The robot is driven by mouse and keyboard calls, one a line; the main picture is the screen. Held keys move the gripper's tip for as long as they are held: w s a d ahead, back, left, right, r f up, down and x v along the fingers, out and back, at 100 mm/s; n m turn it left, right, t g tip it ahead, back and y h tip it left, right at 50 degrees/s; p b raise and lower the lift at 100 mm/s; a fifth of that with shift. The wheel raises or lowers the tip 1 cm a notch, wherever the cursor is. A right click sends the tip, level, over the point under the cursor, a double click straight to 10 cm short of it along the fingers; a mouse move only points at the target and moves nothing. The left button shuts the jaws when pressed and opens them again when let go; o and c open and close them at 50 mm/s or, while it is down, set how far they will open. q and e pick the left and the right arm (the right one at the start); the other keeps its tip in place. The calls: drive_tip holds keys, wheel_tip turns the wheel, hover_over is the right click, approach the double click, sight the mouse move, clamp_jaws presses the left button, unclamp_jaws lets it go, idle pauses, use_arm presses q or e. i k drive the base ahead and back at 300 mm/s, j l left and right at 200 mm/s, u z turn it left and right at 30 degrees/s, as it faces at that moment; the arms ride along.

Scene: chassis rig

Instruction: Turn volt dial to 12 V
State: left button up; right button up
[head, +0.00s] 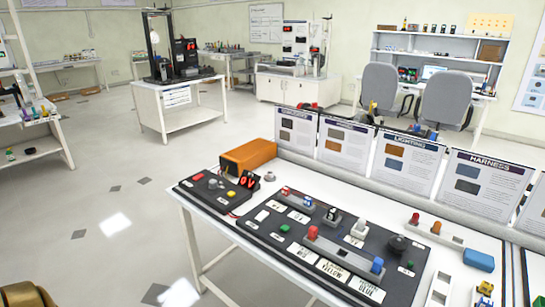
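A small dark control panel (205,202) sits at the left end of the white workbench. Its red-lit display (248,180) appears to read 0 V. A small grey knob (213,184), which may be the volt dial, sits on the panel between a red button (197,177) and a yellow button (231,194). Its pointer and markings are too small to read. A larger black knob (398,243) stands on the long dark board to the right. Neither of my grippers shows; only a gold-brown part of me is at the bottom left corner.
An orange box (248,156) stands directly behind the panel. The long dark board (300,262) carries several labels, a green button (284,229) and a grey bar (345,252) with red and blue ends. Upright posters (408,160) line the bench's back. Open floor lies left of the bench.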

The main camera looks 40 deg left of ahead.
sight(213, 185)
drive_tip(key=u, duration=1.65)
drive_tip(key=i+z, duration=0.1)
drive_tip(key=i, duration=0.1)
